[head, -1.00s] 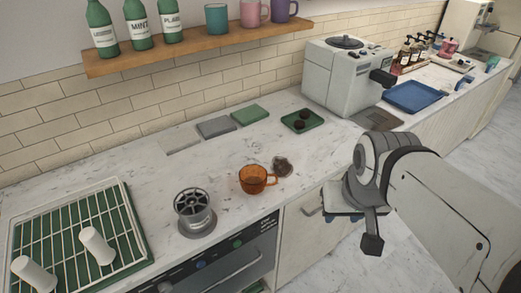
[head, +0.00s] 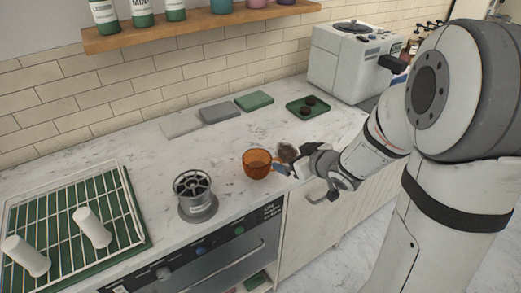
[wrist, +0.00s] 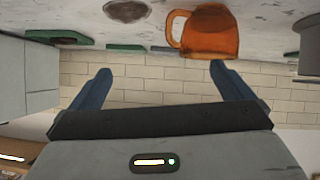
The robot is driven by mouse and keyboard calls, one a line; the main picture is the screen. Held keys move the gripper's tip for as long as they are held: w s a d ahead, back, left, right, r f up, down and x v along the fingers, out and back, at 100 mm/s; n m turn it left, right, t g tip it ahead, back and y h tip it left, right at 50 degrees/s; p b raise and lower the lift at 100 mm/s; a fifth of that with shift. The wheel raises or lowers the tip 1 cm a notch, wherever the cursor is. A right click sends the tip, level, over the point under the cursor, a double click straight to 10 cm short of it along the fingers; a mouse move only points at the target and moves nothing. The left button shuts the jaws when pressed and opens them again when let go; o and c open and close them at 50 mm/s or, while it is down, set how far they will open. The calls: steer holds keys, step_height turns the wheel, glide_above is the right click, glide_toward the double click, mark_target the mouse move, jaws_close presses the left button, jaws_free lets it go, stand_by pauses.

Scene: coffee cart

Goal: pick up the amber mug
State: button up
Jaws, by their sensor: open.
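The amber mug (head: 257,165) stands upright on the marble counter, near its front edge. Its handle is on its right side in the head view, facing my gripper. In the wrist view, which looks upside down, the mug (wrist: 212,32) is at the top, right of centre, with its handle to the left. My gripper (head: 284,169) is low over the counter's front edge, just right of the mug. Its blue fingers (wrist: 160,70) are spread with nothing between them. The mug is ahead of the fingers, nearer the right one in the wrist view; I cannot tell whether they touch.
A dark brown round item (head: 288,152) lies just behind my gripper, partly hidden. A grey slotted holder (head: 194,195) stands left of the mug. A wire rack (head: 70,210) with white cups is far left. A green tray (head: 293,109) lies behind.

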steer(key=a+f+y, duration=0.1)
steer(key=s+a+f+n+g+y, duration=0.1)
steer(key=a, duration=0.1)
steer(key=a+f+y, duration=0.1)
steer(key=y, duration=0.1)
steer(key=shift+s+a+n+b, duration=0.2)
steer(key=shift+a+n+b, duration=0.1)
steer(key=shift+a+n, duration=0.1)
steer(key=p, duration=0.1)
glide_toward(247, 159)
steer(key=x, duration=0.5)
steer(key=shift+w, duration=0.15)
steer(key=shift+c, duration=0.2)
steer(key=c, duration=1)
